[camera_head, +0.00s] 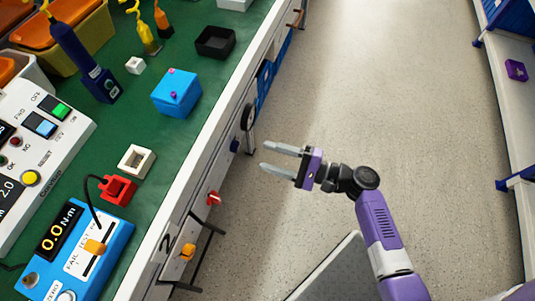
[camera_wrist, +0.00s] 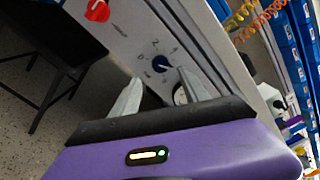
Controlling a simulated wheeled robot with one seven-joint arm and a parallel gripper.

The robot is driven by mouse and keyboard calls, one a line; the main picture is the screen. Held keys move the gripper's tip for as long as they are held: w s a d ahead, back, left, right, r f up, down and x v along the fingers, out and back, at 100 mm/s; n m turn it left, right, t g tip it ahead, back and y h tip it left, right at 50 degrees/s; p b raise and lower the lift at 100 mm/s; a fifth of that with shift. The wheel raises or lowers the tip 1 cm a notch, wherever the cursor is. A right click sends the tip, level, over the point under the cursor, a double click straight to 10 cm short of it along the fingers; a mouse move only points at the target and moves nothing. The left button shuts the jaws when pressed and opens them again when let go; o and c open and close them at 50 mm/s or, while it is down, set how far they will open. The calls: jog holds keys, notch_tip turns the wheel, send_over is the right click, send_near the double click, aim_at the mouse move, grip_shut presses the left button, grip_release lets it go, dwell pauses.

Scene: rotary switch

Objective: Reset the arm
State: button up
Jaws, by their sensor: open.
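My gripper (camera_head: 280,159) is open and empty, with its two grey fingers apart. In the head view it hangs over the floor to the right of the workbench, pointing left at the bench's front panel.
A red knob (camera_head: 214,198) and an orange knob (camera_head: 188,251) sit along the bench front, with a black round part (camera_head: 248,117) farther along. The green bench top (camera_head: 150,130) holds a blue box (camera_head: 177,93) and instruments. The floor (camera_head: 400,80) on the right is clear.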

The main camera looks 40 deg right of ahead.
dwell(0.4)
jog(key=w+d+f+h, duration=0.2)
jog(key=d+f+h, duration=0.1)
jog(key=d+h, duration=0.1)
jog(key=s+d+n+g+h, duration=0.3)
jog(key=s+n+h, duration=0.35)
jog(key=s, duration=0.25)
jog(key=s+a+r+n+t+y, duration=0.1)
jog(key=s+a+r+n, duration=0.5)
jog(key=s+r, duration=0.25)
jog(key=s+a+r+n+t+y, duration=0.1)
jog(key=s+a+r+n, duration=0.55)
jog(key=r, duration=0.35)
notch_tip(320, 180, up, 11)
jog(key=m+p, duration=0.1)
jog(key=p, duration=1.1)
jog(key=shift+s+d, duration=0.2)
jog(key=shift+d, duration=0.05)
